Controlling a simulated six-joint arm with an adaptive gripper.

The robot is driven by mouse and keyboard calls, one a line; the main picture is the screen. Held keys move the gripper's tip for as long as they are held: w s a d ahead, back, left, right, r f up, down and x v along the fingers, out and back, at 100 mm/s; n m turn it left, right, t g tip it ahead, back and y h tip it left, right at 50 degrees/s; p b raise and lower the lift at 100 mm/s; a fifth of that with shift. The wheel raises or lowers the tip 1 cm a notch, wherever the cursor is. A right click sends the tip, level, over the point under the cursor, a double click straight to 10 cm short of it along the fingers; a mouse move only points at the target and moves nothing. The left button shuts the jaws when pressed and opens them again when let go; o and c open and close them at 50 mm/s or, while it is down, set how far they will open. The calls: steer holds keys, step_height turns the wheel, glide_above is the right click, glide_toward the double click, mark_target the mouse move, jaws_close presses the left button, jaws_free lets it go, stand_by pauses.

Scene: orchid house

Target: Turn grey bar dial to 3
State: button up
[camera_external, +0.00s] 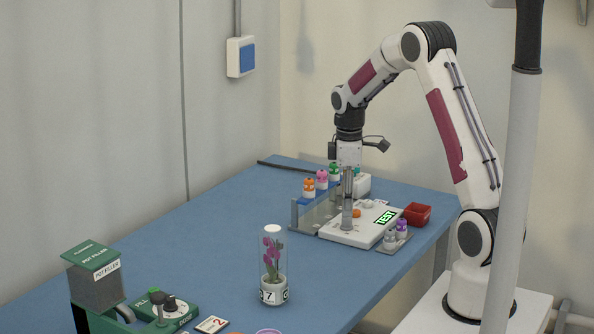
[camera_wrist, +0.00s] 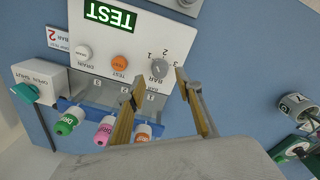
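The grey bar dial (camera_wrist: 158,69) sits on a white panel (camera_wrist: 100,40), with the word BAR beside it and the numbers 1, 2 and 3 around it. Its pointer is too small to read surely. My gripper (camera_wrist: 160,80) is open; its two fingertips stand apart, one on each side of the dial in the wrist view. I cannot tell whether either touches it. In the external view my gripper (camera_external: 347,222) points straight down over the near part of the white panel (camera_external: 338,236) and hides the dial.
An orange TEST button (camera_wrist: 119,62) and a white DRAIN button (camera_wrist: 84,52) are beside the dial. A lit TEST display (camera_wrist: 110,15) is on the panel. Several coloured-capped bottles (camera_wrist: 104,131) stand along one side. A red tray (camera_external: 416,214) and a glass-covered orchid (camera_external: 273,265) stand nearby.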

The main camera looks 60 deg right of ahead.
mark_target(347, 223)
steer(key=shift+f, duration=1.9)
steer(key=shift+c, duration=0.4)
jaws_close()
